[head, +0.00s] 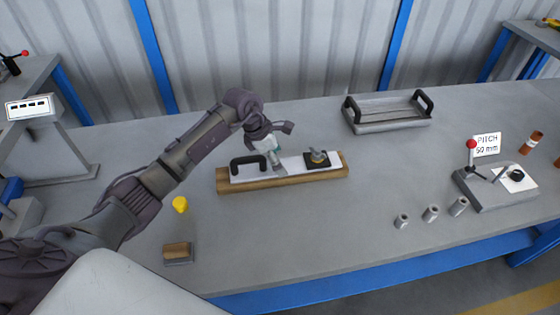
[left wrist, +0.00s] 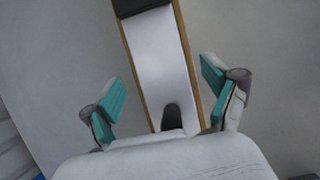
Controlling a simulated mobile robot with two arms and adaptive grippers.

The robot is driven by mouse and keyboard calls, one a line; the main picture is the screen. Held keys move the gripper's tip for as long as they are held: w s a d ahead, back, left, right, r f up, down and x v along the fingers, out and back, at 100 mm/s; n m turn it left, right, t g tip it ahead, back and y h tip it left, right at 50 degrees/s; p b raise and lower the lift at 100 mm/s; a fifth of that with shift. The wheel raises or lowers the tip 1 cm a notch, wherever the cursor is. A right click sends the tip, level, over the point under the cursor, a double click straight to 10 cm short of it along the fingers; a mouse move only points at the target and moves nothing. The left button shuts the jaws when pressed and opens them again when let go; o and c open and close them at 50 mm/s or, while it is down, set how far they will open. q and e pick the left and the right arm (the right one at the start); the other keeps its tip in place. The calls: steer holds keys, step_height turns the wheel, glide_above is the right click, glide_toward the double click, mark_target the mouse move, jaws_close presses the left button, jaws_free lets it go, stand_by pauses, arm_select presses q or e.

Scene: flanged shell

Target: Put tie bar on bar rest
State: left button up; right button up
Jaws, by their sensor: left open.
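A long pale metal bar (head: 292,166) lies on a long wooden block (head: 282,182) mid-table. A black arched handle (head: 248,164) stands at its left end, and a black square pad with a metal knob (head: 317,158) sits towards its right. I cannot tell for certain which part is the tie bar and which the bar rest. My left gripper (head: 272,145) is over the bar, right of the handle. In the left wrist view my open gripper (left wrist: 161,88) has teal pads apart on either side of the metal bar (left wrist: 158,65), touching neither side. My right gripper is out of view.
A grey tray with two black handles (head: 388,114) stands behind right. A lever fixture (head: 495,184) and several grey sleeves (head: 430,213) are at right. A yellow knob (head: 180,204) and small wooden block (head: 178,253) lie front left. The table between is clear.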

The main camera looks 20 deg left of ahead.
arm_select(q)
steer(key=b+v, duration=0.1)
steer(key=v, duration=0.9)
steer(key=shift+s+a+r, duration=0.15)
steer(key=shift+s+r, duration=0.1)
steer(key=shift+r, duration=0.1)
steer(key=shift+f, duration=0.1)
